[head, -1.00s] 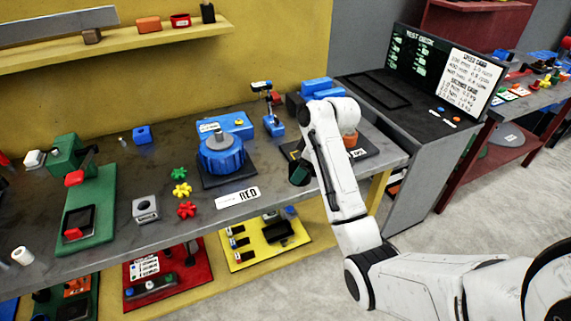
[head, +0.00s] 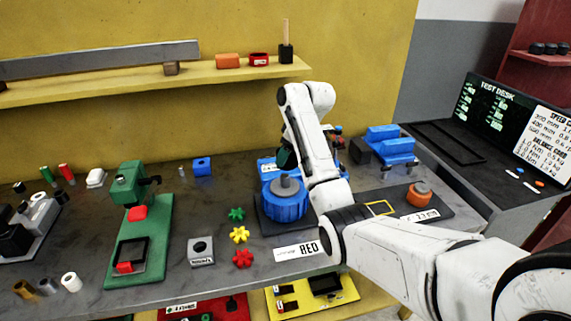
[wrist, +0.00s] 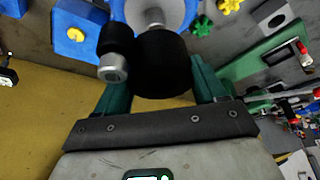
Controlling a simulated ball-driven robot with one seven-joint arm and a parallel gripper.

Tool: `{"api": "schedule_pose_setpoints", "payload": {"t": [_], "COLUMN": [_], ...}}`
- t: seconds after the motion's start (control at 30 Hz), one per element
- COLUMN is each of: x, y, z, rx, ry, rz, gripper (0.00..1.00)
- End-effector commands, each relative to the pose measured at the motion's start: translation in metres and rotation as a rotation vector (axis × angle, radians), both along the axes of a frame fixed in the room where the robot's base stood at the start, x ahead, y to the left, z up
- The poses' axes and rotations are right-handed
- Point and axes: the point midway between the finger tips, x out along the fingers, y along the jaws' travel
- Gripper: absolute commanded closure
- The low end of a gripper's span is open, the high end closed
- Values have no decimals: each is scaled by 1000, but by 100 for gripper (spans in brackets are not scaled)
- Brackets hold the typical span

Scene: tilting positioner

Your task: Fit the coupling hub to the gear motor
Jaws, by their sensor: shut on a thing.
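My gripper (wrist: 158,90) has dark green fingers, shut on a black cylindrical part (wrist: 160,62). I cannot tell from its look whether this is the coupling hub or the gear motor. A smaller black piece with a silver end (wrist: 112,68) shows just left of it; whether they are joined is unclear. In the head view my gripper (head: 286,157) is close to the blue round positioner (head: 284,207), near its back right, and the held part is hidden. The positioner has a grey disc with a short post on top. It also shows beyond the held part in the wrist view (wrist: 180,12).
Green (head: 237,214), yellow (head: 240,234) and red (head: 243,258) star inserts lie left of the positioner, by a grey holed block (head: 201,251). A green stand (head: 140,240) is further left. An orange round part (head: 419,194) sits right.

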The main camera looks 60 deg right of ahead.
Motion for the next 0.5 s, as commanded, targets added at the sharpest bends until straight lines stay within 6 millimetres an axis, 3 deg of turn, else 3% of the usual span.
{"api": "schedule_pose_setpoints", "payload": {"t": [0.23, 0.5], "x": [0, 1], "y": [-4, -4], "z": [1, -14], "rx": [-2, -1], "ry": [-2, -1], "rz": [-9, -8], "gripper": [90, 90]}}
